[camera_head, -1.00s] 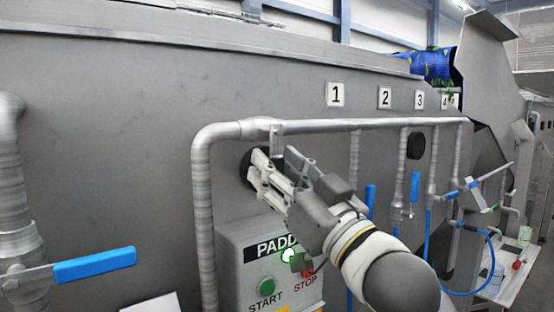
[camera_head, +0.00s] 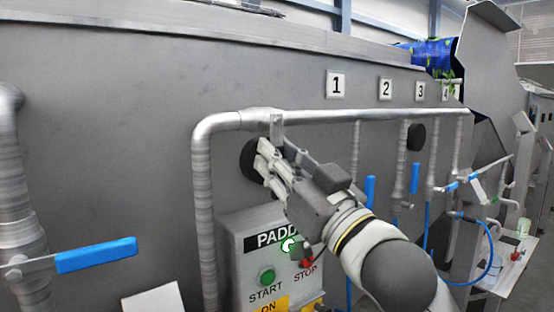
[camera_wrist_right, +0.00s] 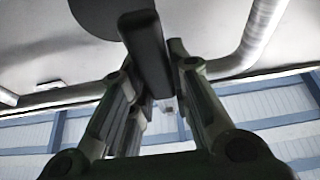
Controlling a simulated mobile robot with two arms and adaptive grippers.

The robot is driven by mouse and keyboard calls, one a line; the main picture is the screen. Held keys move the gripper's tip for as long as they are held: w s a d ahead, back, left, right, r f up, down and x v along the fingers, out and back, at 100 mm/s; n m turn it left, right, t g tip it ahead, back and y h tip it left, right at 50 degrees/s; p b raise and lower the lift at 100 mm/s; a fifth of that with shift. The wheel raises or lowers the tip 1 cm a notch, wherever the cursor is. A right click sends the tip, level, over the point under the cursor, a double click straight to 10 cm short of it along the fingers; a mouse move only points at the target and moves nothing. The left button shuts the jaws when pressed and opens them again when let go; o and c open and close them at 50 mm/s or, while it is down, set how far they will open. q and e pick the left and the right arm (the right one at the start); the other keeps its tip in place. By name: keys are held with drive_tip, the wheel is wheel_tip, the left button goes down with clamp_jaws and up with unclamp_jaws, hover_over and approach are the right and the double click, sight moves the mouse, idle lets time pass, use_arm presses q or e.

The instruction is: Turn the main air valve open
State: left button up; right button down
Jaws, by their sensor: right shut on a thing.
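My right gripper (camera_head: 268,152) reaches up to the grey horizontal pipe (camera_head: 345,116) below the number 1 sign. In the right wrist view the handle (camera_wrist_right: 147,50) shows as a dark bar between the two fingers (camera_wrist_right: 158,85). The fingers hide the handle's lower end in the head view. I cannot read any label on this valve. My left gripper is not in view.
A control box (camera_head: 238,265) with a green START button and a red STOP button stands just below my right wrist. A blue lever (camera_head: 96,255) is on the thick pipe at left. More blue levers (camera_head: 370,190) hang on the pipes at right.

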drive_tip(key=shift+d, duration=0.1)
drive_tip(key=n, duration=0.1)
drive_tip(key=n+g+y+p, duration=0.1)
drive_tip(key=shift+w+d+r+n, duration=0.15)
drive_tip(key=shift+w+d+n, duration=0.15)
drive_tip(key=shift+d, duration=0.05)
drive_tip(key=shift+w+d+r+n+g+y+p, duration=0.2)
drive_tip(key=shift+d+n+g+y+p, duration=0.4)
drive_tip(key=shift+n, duration=0.65)
drive_tip(key=shift+w+r+n+g+y+p, duration=0.15)
drive_tip(key=shift+w+n+g+p, duration=0.2)
drive_tip(key=shift+n+p, duration=0.7)
drive_tip(key=shift+w+d+r+n+g+y+p, duration=0.1)
drive_tip(key=shift+d+n+g+y+p, duration=0.35)
drive_tip(key=shift+n, duration=0.95)
drive_tip(key=shift+a, duration=0.15)
drive_tip(key=shift+g, duration=0.3)
drive_tip(key=c, duration=1.3)
unclamp_jaws()
